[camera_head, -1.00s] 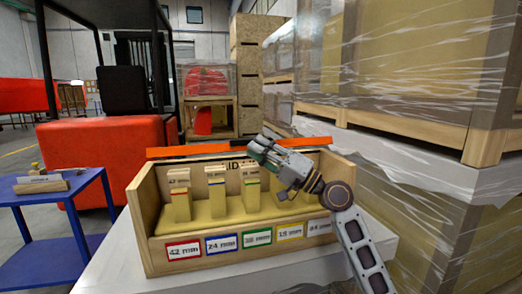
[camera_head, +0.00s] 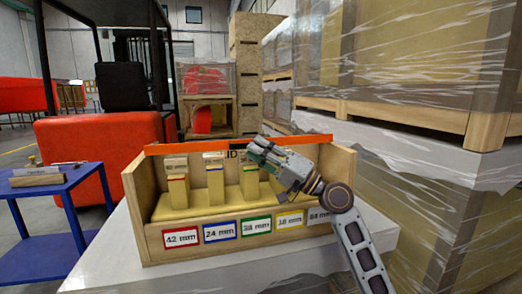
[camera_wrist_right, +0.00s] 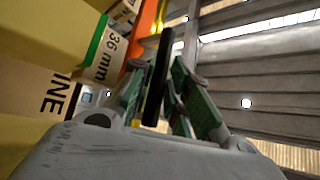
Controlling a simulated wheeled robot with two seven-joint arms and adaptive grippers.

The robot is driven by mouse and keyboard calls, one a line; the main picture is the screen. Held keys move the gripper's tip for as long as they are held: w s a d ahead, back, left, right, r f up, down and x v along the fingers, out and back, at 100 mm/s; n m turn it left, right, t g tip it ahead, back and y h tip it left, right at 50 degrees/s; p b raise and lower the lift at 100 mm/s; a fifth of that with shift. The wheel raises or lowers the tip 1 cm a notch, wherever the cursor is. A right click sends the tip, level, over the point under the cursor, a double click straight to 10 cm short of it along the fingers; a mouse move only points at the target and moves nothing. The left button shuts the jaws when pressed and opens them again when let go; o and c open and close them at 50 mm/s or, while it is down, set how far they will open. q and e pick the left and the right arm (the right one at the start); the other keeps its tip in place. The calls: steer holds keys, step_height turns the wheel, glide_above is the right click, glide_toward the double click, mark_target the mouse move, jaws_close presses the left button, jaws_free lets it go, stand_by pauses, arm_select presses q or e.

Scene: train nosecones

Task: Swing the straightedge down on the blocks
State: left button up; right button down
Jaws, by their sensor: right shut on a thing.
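The straightedge is a long orange bar (camera_head: 190,148) with a black middle part, level across the back of the wooden box (camera_head: 138,195). Several upright blocks stand on the box's yellow floor: one with a red band (camera_head: 177,190), one with a blue band (camera_head: 215,185) and one with a green band (camera_head: 250,185). The bar shows just above and behind their tops; I cannot tell whether it touches. My right gripper (camera_head: 258,152) is shut on the straightedge's black grip (camera_wrist_right: 157,85), and its arm hides the box's right part. My left gripper is out of view.
Coloured size labels, such as the red 42 mm one (camera_head: 181,238), line the box front. The box stands on a white-covered surface (camera_head: 110,262). Wrapped pallets (camera_head: 430,60) crowd the right. A blue table (camera_head: 60,190) and a red forklift (camera_head: 95,145) are at left.

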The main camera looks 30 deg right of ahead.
steer(key=shift+w+d+f, duration=0.25)
steer(key=shift+w+f, duration=0.15)
steer(key=shift+f, duration=0.05)
steer(key=c, duration=1.7)
jaws_free()
steer(key=shift+o, duration=1.1)
steer(key=shift+w+f, duration=0.1)
steer(key=shift+w, duration=0.15)
steer(key=shift+d+f, duration=0.1)
steer(key=v, duration=0.7)
steer(key=shift+s, duration=0.55)
